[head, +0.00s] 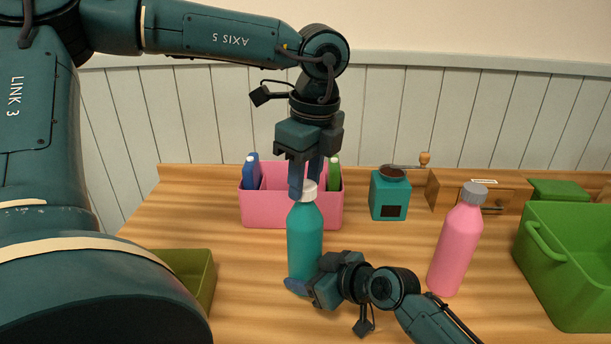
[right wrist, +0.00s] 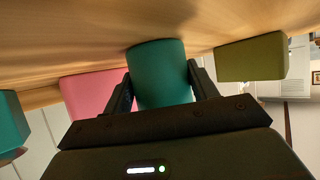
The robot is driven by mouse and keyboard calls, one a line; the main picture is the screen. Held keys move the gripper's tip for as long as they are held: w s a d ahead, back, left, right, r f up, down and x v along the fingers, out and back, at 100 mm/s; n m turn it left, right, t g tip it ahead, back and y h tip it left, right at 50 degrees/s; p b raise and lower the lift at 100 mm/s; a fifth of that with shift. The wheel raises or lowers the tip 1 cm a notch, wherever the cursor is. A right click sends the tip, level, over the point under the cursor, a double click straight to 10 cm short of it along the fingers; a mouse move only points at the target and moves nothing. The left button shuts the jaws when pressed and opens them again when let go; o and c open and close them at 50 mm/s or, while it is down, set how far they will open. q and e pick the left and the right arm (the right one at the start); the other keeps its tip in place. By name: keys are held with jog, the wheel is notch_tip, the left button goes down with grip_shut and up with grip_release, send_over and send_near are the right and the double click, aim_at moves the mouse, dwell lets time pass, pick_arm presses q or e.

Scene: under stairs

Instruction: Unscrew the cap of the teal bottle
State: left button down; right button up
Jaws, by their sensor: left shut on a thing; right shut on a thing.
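The teal bottle (head: 304,240) stands upright on the wooden table in the middle of the head view. Its white cap (head: 308,187) shows between the fingers of my left gripper (head: 306,182), which points straight down from above and is shut on the cap. My right gripper (head: 298,287) is low at the bottle's right side and shut on the bottle's lower body. In the right wrist view the teal bottle (right wrist: 160,75) sits between both fingers of my right gripper (right wrist: 162,88). Part of the cap is hidden by the left fingers.
A pink bottle (head: 456,245) with a grey cap stands right of my right arm. Behind are a pink caddy (head: 262,211) with bottles and a teal grinder (head: 389,196). A green crate (head: 568,270) is at right, an olive bin (head: 205,280) at left.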

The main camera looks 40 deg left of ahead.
jog(key=c, duration=0.6)
jog(key=shift+f, duration=0.25)
dwell(0.7)
